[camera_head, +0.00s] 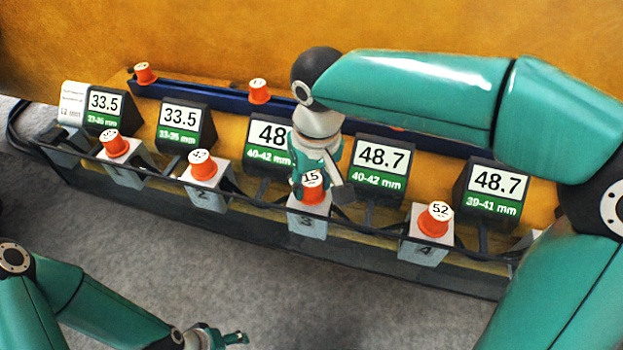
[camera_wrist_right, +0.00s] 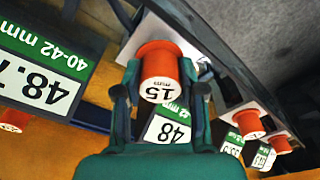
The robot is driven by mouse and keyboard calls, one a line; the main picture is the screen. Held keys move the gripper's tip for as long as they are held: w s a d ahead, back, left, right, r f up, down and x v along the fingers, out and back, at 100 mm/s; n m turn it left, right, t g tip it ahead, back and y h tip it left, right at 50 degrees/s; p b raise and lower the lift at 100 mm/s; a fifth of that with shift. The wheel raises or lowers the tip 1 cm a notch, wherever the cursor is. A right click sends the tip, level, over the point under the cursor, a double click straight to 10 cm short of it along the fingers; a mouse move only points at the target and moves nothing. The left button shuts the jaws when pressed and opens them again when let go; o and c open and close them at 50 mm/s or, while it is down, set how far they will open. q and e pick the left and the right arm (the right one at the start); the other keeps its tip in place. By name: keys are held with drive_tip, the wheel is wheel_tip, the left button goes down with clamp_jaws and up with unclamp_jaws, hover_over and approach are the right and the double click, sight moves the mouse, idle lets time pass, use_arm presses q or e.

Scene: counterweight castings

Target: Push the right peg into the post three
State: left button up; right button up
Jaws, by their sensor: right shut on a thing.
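My right gripper (camera_head: 318,188) is over post three (camera_head: 307,226), a pale block marked 3. It is shut on an orange peg labelled 15 (camera_head: 313,197). The peg is at the top of the post, and I cannot tell how deep it sits. In the right wrist view the peg (camera_wrist_right: 160,65) is between my two fingers, its label facing the camera, with the pale post (camera_wrist_right: 150,32) behind it. My left gripper (camera_head: 233,339) is low at the bottom edge, away from the posts; its jaw opening is unclear.
Orange pegs stand on post one (camera_head: 128,170), post two (camera_head: 204,193) and post four (camera_head: 421,248). Displays such as the one reading 48.7 (camera_head: 380,168) stand behind. A blue rail (camera_head: 205,93) holds more orange pegs. A dark cable (camera_head: 262,203) runs along the front.

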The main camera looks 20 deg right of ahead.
sight(315, 185)
drive_tip(key=shift+f, duration=0.4)
drive_tip(key=o, duration=1.2)
drive_tip(key=r, duration=0.4)
drive_tip(key=s+r, duration=0.1)
drive_tip(key=r, duration=0.6)
drive_tip(key=shift+s+r, duration=0.2)
drive_tip(key=shift+r, duration=0.2)
